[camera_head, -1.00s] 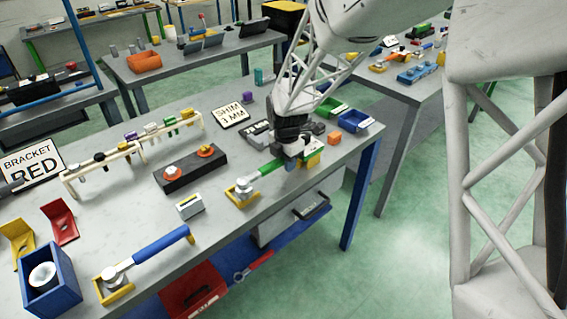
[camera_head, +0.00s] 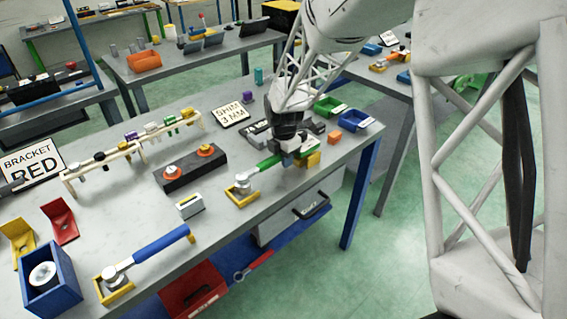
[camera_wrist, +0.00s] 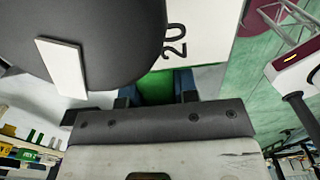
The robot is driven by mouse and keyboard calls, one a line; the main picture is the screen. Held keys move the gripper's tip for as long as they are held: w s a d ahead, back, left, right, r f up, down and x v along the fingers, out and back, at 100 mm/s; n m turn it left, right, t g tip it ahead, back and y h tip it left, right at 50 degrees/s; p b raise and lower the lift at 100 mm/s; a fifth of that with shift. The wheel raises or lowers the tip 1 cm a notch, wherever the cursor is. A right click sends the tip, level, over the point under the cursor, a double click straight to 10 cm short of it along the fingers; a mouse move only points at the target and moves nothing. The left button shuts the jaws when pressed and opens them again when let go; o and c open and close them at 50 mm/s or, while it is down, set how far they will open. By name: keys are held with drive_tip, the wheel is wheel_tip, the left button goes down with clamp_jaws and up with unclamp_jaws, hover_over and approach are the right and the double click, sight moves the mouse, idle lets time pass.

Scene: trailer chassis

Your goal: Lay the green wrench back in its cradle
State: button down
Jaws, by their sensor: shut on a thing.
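The green wrench (camera_head: 268,162) has a green handle and a grey head. My gripper (camera_head: 287,158) is shut on the handle, which also shows green between the blue fingertips in the wrist view (camera_wrist: 155,88). The wrench head is over the yellow cradle tray (camera_head: 251,197) near the table's front edge. A yellow support (camera_head: 313,161) of the cradle stands to the right, by the gripper. The handle looks slightly above it; contact is hard to judge. My wrist hides part of the handle.
A blue-handled wrench (camera_head: 160,244) lies in a similar yellow cradle at front left. A white-faced block (camera_head: 190,206) stands left of the green wrench.

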drive_tip(key=shift+f, duration=1.1)
drive_tip(key=c, duration=0.9)
unclamp_jaws()
drive_tip(key=shift+f, duration=0.1)
drive_tip(key=shift+w+d+r, duration=0.1)
drive_tip(key=shift+w+r, duration=0.05)
drive_tip(key=shift+r, duration=1.8)
drive_tip(key=shift+w+d+r, duration=0.1)
drive_tip(key=shift+r, duration=1.85)
